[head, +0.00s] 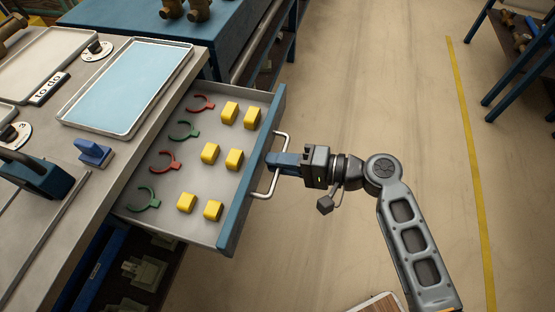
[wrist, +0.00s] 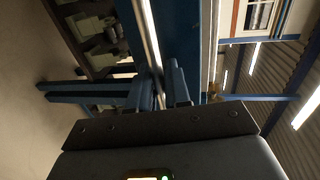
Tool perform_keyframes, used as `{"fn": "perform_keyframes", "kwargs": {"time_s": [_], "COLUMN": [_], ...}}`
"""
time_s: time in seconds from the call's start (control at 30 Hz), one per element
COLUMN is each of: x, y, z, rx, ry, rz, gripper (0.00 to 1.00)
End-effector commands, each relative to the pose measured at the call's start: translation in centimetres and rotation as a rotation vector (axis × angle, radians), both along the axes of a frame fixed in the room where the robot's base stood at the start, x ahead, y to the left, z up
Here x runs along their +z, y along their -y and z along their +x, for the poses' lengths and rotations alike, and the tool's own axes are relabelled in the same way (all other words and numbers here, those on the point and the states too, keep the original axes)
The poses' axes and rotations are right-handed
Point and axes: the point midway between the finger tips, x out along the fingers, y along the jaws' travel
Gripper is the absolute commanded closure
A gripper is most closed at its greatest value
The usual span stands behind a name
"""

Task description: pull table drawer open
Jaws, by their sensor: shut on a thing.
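The table drawer (head: 176,222) stands pulled out from the grey-topped table (head: 150,150) in the head view. Its front is a blue panel (head: 252,172) with a pale bar handle (head: 272,181). In the wrist view the handle (wrist: 150,40) runs down between the fingers of my gripper (wrist: 162,90). The drawer holds several yellow blocks (head: 235,158) and red and green open rings (head: 165,162).
On the table are a tray with a light blue surface (head: 128,85), a blue clamp-like piece (head: 93,152) and a "to do" label (head: 49,88). A blue bench (head: 130,15) stands behind. The floor (head: 350,80) right of the drawer is clear up to a yellow line (head: 471,150).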

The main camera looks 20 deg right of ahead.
Motion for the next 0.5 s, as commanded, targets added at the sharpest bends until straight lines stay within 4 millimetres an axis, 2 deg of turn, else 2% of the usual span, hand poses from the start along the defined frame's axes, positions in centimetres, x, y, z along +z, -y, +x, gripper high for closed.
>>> {"fn": "perform_keyframes", "kwargs": {"time_s": [0.03,0.07,0.2,0.5], "x": [-0.06,-0.06,-0.05,0.01], "y": [0.02,0.02,0.01,0.25], "z": [0.01,0.01,0.02,-0.14], "rx": [0.0,0.0,-0.001,-0.001], "ry": [-0.001,-0.001,0.0,0.0], "rz": [-0.001,-0.001,-0.001,0.0], "gripper": [1.0,0.82,0.68,0.67]}}
